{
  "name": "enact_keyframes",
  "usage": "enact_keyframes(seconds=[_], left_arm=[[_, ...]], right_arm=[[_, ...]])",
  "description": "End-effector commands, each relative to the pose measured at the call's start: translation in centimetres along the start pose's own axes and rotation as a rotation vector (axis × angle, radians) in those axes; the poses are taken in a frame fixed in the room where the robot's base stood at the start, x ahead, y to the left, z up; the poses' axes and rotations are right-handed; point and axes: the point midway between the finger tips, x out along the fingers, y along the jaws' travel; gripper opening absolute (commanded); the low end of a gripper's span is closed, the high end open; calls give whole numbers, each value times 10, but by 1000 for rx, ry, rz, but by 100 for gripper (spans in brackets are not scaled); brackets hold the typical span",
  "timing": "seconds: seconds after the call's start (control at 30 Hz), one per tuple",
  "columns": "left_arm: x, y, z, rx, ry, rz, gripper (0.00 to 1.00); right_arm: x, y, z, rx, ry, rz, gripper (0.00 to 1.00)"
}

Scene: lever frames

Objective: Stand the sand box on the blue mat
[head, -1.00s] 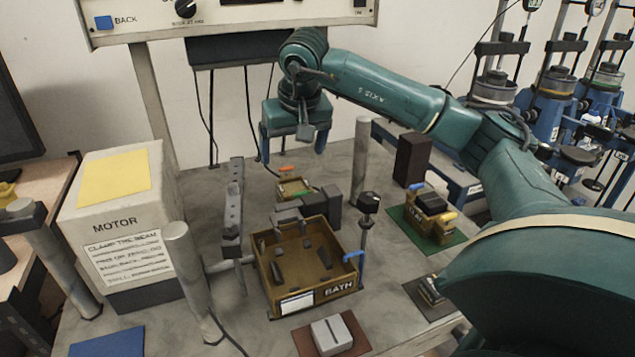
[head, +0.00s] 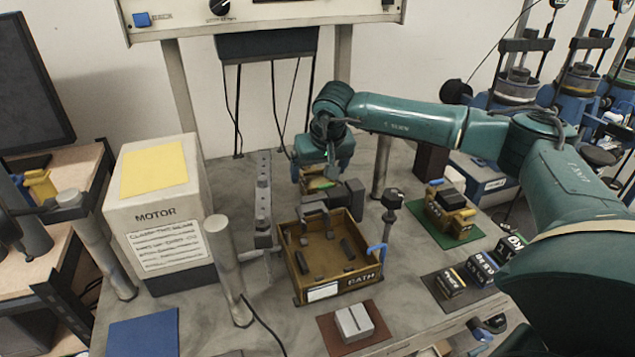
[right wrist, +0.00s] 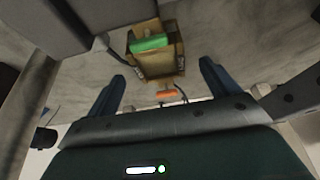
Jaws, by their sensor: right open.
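A small tan box (head: 317,184), which I take to be the sand box, stands behind the bath tray, partly hidden by my right gripper (head: 321,176). Its label is not readable. In the right wrist view the tan box (right wrist: 159,62) has a green part on top and an orange tab on the side nearer my gripper. My right gripper (right wrist: 160,88) is open and empty; its blue fingers point toward the box, one on either side, apart from it. The blue mat (head: 144,334) lies bare at the front left of the table. My left gripper is not in view.
The tan BATH tray (head: 345,285) stands mid-table, with a metal post (head: 230,270) on its left and a dark clamp post (head: 391,215) on its right. The motor box (head: 160,215) stands behind the blue mat. A tan box (head: 450,218) sits on a green mat.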

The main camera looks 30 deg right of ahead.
Motion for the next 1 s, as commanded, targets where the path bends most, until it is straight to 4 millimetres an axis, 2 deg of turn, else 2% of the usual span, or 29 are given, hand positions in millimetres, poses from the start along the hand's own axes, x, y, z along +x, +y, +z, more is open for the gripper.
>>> enact_keyframes(seconds=[0.17, 0.3, 0.6, 1.0], left_arm=[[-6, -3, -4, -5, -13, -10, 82], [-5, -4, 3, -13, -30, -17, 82], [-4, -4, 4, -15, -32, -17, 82], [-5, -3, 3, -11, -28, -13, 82]], right_arm=[[25, 1, 3, -1, -4, 2, 87], [43, 1, 3, 0, -3, 2, 87], [47, 2, 3, 0, 0, 1, 86], [47, 2, 3, 1, -1, 1, 54]])
